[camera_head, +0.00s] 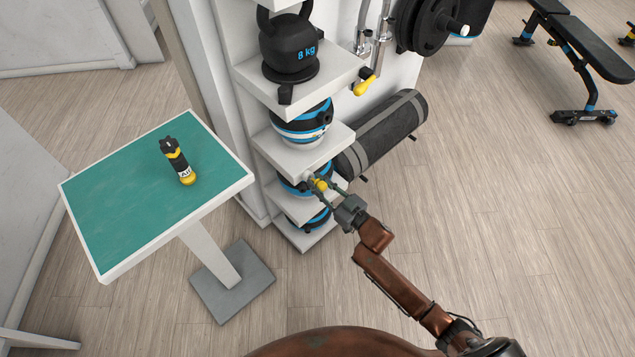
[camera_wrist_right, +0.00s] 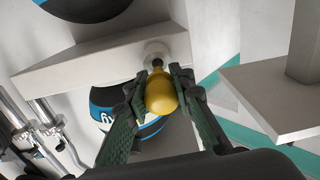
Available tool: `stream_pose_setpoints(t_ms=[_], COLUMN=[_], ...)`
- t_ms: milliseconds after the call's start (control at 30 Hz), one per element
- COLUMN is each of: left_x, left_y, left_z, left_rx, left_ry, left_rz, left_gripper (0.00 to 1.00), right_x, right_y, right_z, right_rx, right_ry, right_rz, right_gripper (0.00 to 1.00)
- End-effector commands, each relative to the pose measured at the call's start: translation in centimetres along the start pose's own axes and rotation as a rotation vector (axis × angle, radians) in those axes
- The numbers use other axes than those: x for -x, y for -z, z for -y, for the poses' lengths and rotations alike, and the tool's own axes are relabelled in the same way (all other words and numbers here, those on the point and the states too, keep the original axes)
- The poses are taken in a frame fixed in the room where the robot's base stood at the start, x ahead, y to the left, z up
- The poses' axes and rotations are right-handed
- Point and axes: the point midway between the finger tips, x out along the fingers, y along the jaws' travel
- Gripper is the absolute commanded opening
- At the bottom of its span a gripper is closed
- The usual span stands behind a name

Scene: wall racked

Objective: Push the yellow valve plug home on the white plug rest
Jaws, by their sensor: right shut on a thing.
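The yellow valve plug (camera_head: 320,184) is at the front of the shelf tower, and my right gripper (camera_head: 324,188) is shut on it. In the right wrist view the plug (camera_wrist_right: 161,95) is a rounded yellow knob between the two fingertips (camera_wrist_right: 162,88) of that gripper. Its narrow dark end points at the white plug rest (camera_wrist_right: 155,52), a small round piece at the shelf edge. The end meets or enters the rest; how deep it sits cannot be told. In the head view the rest is small and partly covered by the fingers. My left gripper is not in view.
White shelves (camera_head: 302,152) hold kettlebells (camera_head: 289,45) close around the gripper. A green-topped table (camera_head: 110,215) with a black-and-yellow bottle (camera_head: 178,160) stands at left. A yellow-handled valve (camera_head: 365,86) and a rolled mat (camera_head: 385,132) are behind.

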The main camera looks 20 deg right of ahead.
Motion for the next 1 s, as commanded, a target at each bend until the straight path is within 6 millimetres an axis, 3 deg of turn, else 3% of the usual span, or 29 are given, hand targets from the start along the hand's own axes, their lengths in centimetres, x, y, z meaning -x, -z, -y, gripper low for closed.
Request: stream_pose_setpoints(t_ms=[1000], left_x=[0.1], left_y=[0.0], left_z=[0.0], left_rx=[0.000], left_ry=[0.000], left_rz=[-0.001], left_gripper=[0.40], right_x=[-0.8], right_y=[-0.1], right_z=[0.0], right_rx=[0.001], right_ry=[0.000], right_rz=[0.000], right_gripper=[0.00])
